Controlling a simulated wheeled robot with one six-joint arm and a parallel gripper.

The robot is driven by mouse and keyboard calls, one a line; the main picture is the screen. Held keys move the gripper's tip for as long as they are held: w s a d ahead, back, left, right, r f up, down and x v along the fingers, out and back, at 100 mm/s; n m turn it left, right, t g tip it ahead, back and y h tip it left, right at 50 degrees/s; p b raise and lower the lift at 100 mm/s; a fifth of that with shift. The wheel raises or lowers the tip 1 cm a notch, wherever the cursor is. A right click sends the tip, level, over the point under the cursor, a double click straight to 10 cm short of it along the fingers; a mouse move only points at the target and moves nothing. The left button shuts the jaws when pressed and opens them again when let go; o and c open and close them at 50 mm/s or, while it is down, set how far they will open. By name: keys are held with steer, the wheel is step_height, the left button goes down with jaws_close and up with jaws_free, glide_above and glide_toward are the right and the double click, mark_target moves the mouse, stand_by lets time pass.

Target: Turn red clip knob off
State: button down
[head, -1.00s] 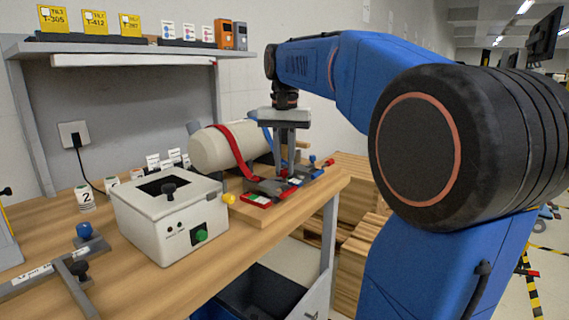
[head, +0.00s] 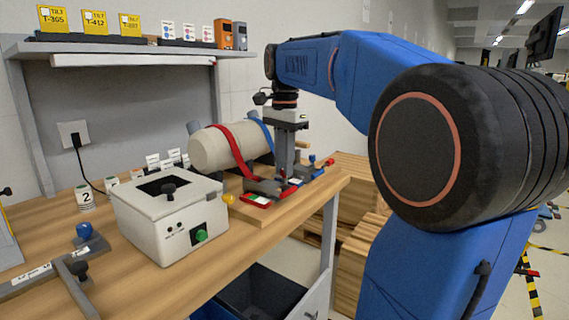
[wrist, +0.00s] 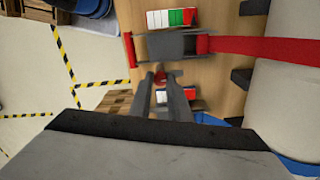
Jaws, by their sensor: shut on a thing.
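The red strap (head: 235,150) runs over a cream cylinder (head: 208,150) down to the grey red clip (head: 262,187) on a wooden board. The clip's grey body also shows in the wrist view (wrist: 165,46), with a white, green and red label (wrist: 172,18) beside it. My gripper (head: 283,176) points straight down at the clip. In the wrist view its fingers (wrist: 161,76) are shut on the small red knob (wrist: 161,80), which is mostly hidden between the tips. I cannot tell which label field the knob points to.
A blue strap (head: 262,134) with its own clip lies close behind my gripper. A yellow knob (head: 229,199) and a white box (head: 170,222) with a green button stand to the left. A shelf (head: 130,48) hangs above the bench at left. The bench edge is near.

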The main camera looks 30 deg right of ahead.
stand_by(0.4)
steer(key=c, duration=1.7)
jaws_free()
steer(key=shift+o, duration=0.2)
steer(key=shift+r, duration=0.15)
step_height(320, 180, up, 17)
steer(key=shift+r, duration=0.1)
